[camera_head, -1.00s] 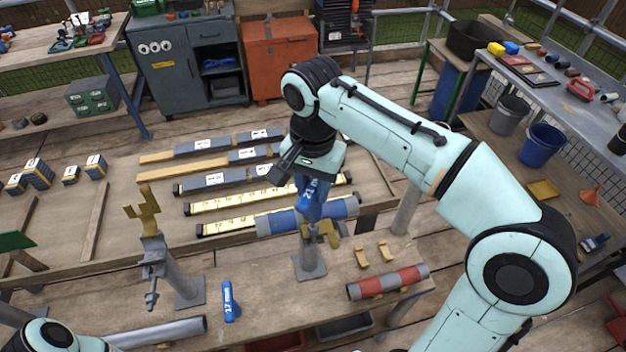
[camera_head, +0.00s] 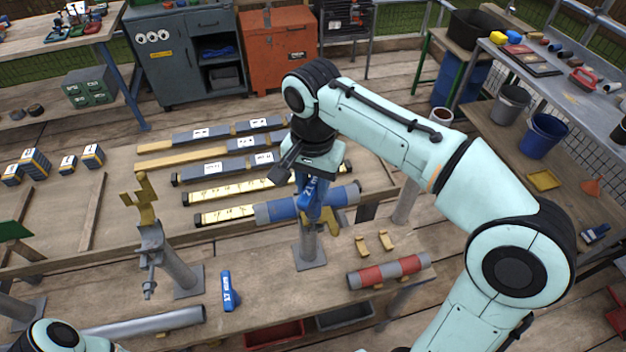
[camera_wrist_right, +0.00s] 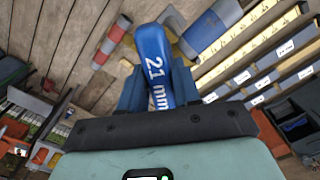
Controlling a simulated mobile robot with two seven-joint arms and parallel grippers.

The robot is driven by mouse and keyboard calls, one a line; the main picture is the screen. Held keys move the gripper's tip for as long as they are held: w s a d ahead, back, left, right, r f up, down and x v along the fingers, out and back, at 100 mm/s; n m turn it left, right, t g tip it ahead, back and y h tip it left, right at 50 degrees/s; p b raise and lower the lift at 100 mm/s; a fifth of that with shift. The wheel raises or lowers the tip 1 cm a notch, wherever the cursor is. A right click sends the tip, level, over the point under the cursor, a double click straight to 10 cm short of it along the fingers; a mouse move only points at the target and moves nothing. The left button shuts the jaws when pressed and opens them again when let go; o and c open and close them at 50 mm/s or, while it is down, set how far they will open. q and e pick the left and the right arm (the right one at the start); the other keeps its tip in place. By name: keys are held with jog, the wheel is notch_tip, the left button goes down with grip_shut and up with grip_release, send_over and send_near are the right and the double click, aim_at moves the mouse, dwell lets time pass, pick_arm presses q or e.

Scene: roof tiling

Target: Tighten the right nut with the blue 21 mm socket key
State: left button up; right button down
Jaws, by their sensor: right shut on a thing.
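The blue 21 mm socket key (camera_head: 312,192) is held in my right gripper (camera_head: 308,172), which is shut on its handle. The key points down over the right post (camera_head: 308,245). In the right wrist view, the key (camera_wrist_right: 155,62) shows its "21 mm" label between the fingers. Beside it, a blue and grey pipe (camera_head: 342,199) lies across the yellow clamp (camera_head: 333,222) at the post's top. The right nut is hidden, and I cannot tell whether the key sits on it. My left gripper is out of view.
A blue 17 mm key (camera_head: 228,290) lies on the bench left of the post. A left post (camera_head: 176,268) carries an empty yellow fork. A red and grey pipe (camera_head: 388,271) and two small yellow brackets (camera_head: 373,243) lie to the right.

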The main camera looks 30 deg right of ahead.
jog(key=shift+f+b, duration=0.55)
jog(key=shift+f, duration=0.35)
jog(key=m+b, duration=0.1)
jog(key=m, duration=0.7)
jog(key=shift+s+r, duration=0.1)
jog(key=shift+r, duration=0.05)
jog(key=m, duration=0.3)
jog(key=shift+p, duration=0.3)
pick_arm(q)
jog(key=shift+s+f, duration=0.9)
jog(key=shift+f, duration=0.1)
pick_arm(e)
jog(key=shift+m, duration=1.4)
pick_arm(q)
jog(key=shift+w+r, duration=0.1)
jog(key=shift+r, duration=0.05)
pick_arm(e)
jog(key=shift+n, duration=0.4)
